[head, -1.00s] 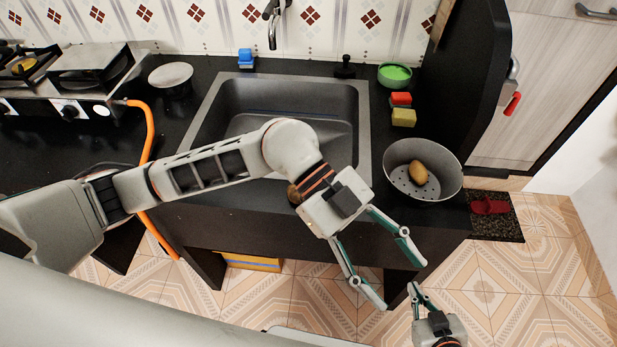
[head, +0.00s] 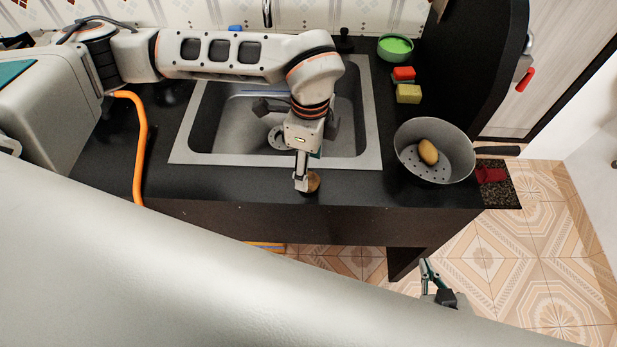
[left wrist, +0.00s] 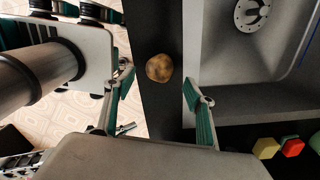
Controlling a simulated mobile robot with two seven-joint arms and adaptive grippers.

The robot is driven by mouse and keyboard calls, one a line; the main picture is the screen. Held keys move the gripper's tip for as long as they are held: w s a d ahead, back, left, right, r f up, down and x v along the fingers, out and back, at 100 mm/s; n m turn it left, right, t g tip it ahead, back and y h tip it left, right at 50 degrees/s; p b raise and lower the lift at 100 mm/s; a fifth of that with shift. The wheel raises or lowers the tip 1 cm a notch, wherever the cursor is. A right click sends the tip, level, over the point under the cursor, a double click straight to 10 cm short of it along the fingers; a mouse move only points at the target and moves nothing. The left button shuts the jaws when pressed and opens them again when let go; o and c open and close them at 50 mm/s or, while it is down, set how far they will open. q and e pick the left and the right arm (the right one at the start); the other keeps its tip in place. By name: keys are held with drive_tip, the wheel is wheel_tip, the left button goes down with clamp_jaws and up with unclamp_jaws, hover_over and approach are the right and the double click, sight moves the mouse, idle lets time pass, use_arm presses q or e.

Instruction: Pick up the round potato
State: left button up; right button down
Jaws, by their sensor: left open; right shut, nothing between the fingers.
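The round potato (head: 313,182) is brown and lies on the dark counter strip in front of the sink, partly hidden by my left gripper (head: 303,180). In the left wrist view the potato (left wrist: 159,68) lies between the two spread fingertips of the left gripper (left wrist: 158,80), with a gap on both sides. The left gripper points down and is open and empty. My right gripper (head: 427,272) is shut and empty, low in front of the counter at the right. A longer potato (head: 428,152) lies in a grey perforated pan (head: 462,165).
The sink (head: 185,152) is just behind the round potato. A yellow sponge (head: 408,94), a red sponge (head: 403,73) and a green bowl (head: 395,47) stand right of it. An orange hose (head: 140,150) hangs at the left. The counter between potato and pan is clear.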

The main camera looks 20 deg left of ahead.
use_arm(q)
drive_tip(key=f, duration=0.3)
drive_tip(key=shift+s+a+f+p, duration=0.15)
drive_tip(key=shift+a+f+p, duration=0.05)
drive_tip(key=shift+f+p, duration=0.15)
drive_tip(key=shift+f, duration=0.5)
drive_tip(key=c, duration=1.2)
drive_tip(key=shift+c, duration=0.2)
drive_tip(key=shift+r, duration=0.1)
wheel_tip(320, 180, up, 20)
drive_tip(key=b, duration=0.1)
